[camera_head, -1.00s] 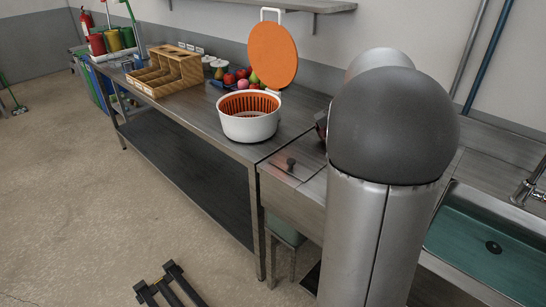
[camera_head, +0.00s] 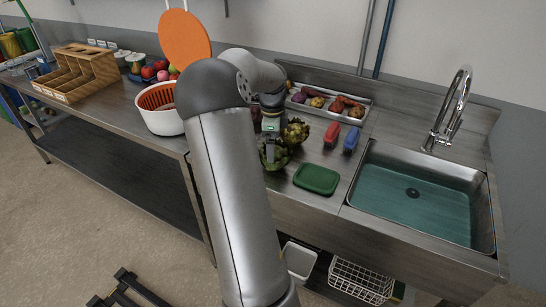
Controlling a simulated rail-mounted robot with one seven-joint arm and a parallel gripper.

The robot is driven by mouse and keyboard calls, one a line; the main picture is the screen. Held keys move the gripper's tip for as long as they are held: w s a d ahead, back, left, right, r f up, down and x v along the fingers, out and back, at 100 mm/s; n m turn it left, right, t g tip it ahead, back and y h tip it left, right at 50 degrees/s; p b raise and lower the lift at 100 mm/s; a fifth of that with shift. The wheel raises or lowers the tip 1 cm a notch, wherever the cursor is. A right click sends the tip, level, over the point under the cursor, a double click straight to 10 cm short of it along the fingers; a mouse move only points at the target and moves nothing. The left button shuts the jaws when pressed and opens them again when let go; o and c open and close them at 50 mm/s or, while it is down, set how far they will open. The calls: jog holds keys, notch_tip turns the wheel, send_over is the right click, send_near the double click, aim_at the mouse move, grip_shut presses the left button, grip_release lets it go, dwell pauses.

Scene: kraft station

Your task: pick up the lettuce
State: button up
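Two leafy green heads sit on the steel counter just right of my arm; I cannot tell which is the lettuce. One leafy head (camera_head: 295,132) is at the back right. The other leafy head (camera_head: 272,156) is nearer, directly under my gripper (camera_head: 271,140). My gripper points down at the nearer head, close above or around it. Its fingers are too small and hidden to show whether they are open or shut, or whether they touch the leaves.
A green board or lid (camera_head: 317,179) lies right of the heads. Red (camera_head: 332,134) and blue (camera_head: 351,139) items stand behind it. A metal tray (camera_head: 326,106) holds vegetables at the back. The sink (camera_head: 412,205) is right. A white spinner bowl (camera_head: 165,121) with raised orange lid is left.

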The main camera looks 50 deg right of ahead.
jog(key=shift+d+f+p, duration=0.15)
jog(key=shift+f+p, duration=0.2)
jog(key=shift+f, duration=1.2)
jog(key=shift+d+f+p, duration=0.1)
jog(key=shift+f+p, duration=0.2)
jog(key=shift+f, duration=1.2)
jog(key=c, duration=0.9)
